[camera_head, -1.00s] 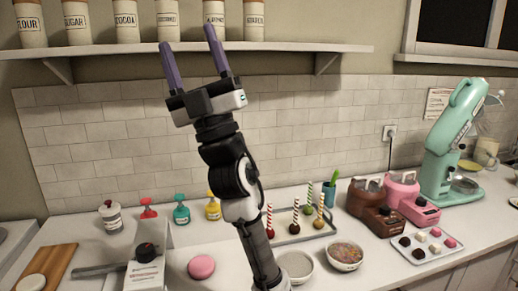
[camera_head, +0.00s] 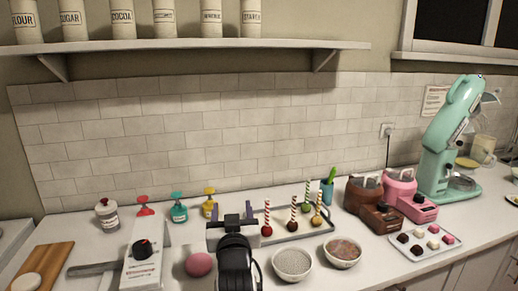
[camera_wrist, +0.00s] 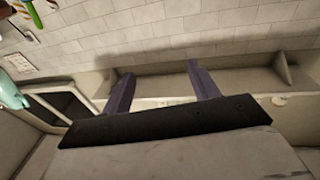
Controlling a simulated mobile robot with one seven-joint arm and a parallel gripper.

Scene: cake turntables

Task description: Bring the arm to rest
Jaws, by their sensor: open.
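My gripper (camera_head: 232,211) is low over the counter in the head view, in front of the tray with the striped sticks. Its two purple fingers stand apart with nothing between them. In the wrist view the open fingers (camera_wrist: 160,88) show against the tiled wall and the shelf, and that view looks tilted or upside down. My wrist and forearm hide part of the counter at the front middle.
A pink ball (camera_head: 199,264) sits left of my arm and a speckled bowl (camera_head: 292,262) right of it. A tray (camera_head: 326,226) holds several striped sticks. A mint mixer (camera_head: 447,140) stands at right. A shelf (camera_head: 190,45) with canisters runs above.

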